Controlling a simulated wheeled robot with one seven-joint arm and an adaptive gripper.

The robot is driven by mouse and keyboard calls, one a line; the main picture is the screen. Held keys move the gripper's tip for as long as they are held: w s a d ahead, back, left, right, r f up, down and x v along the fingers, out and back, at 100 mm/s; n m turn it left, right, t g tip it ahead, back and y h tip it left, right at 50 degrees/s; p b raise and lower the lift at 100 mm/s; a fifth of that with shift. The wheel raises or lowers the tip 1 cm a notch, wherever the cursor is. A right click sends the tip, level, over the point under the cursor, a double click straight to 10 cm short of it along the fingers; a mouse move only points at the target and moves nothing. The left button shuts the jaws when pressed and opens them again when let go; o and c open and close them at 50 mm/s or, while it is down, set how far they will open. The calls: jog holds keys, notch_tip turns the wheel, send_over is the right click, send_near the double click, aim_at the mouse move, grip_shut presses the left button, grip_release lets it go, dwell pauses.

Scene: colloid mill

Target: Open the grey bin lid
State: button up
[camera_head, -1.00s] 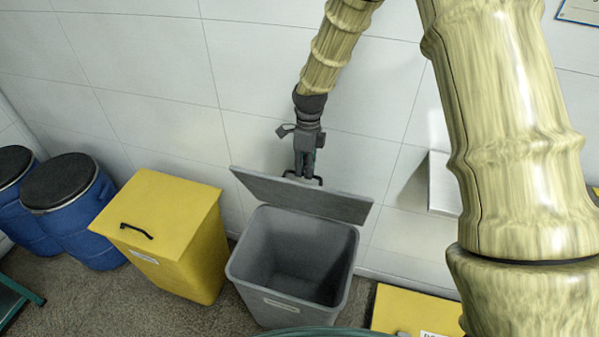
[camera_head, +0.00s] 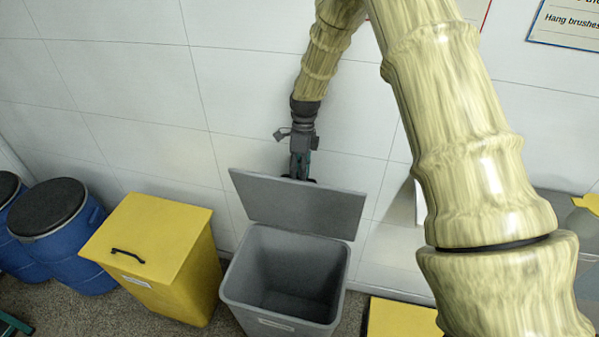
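The grey bin (camera_head: 284,277) stands on the floor with its empty inside in view. Its grey lid (camera_head: 298,205) is hinged at the back and stands steeply raised, tilted toward the wall. My gripper (camera_head: 298,172) points down at the upper edge of the lid, on its wall side. The dark lid handle shows only in part beside the fingertips. The fingers look close together at the handle, but the lid's edge hides the tips, so I cannot tell whether they grip it.
A yellow bin (camera_head: 160,255) with a shut lid stands close on the left. Blue drums (camera_head: 62,235) with dark lids stand farther left. A low yellow thing (camera_head: 400,318) is at the lower right. The white wall is close behind my gripper.

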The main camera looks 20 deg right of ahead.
notch_tip(320, 180, up, 10)
dwell(0.8)
dwell(0.4)
